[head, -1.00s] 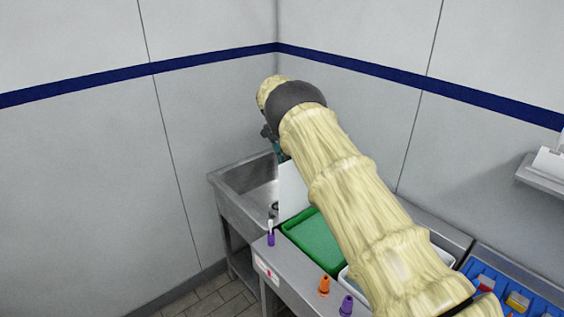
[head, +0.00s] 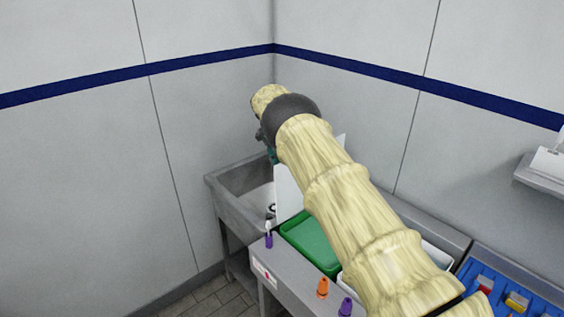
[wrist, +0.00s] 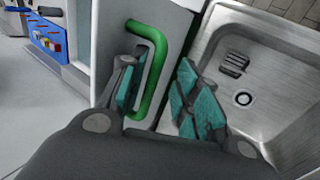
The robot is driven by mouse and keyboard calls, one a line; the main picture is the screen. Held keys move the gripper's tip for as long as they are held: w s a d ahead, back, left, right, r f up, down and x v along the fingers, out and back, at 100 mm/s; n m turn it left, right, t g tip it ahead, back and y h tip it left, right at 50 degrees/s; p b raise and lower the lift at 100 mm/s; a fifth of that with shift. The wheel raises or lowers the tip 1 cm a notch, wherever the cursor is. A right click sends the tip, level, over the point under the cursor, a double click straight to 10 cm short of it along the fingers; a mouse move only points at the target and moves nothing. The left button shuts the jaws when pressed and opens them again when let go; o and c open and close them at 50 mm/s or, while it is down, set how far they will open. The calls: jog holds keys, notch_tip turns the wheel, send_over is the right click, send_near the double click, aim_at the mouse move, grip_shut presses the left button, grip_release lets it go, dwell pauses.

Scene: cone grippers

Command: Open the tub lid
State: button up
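The tub's lid is a pale flat panel (head: 287,192), raised and standing steeply beside the sink in the head view. In the wrist view the lid (wrist: 112,35) carries a green bar handle (wrist: 160,65). My gripper (wrist: 158,98) is open, with one teal finger inside the handle loop and the other on its outer side, so the bar lies between them. A gap shows between the bar and the right finger; contact on the left is unclear. A green tub or tray (head: 306,237) sits in the counter below. My arm hides much of the tub area.
A steel sink (wrist: 215,45) lies right beside the lid. A purple bottle (head: 269,240), an orange bottle (head: 322,288) and another purple bottle (head: 345,306) stand along the counter's front edge. Blue bins (head: 496,282) are at the right. Walls close the corner behind.

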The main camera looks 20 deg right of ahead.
notch_tip(320, 180, up, 10)
jog(key=shift+r, duration=0.15)
dwell(0.6)
dwell(0.3)
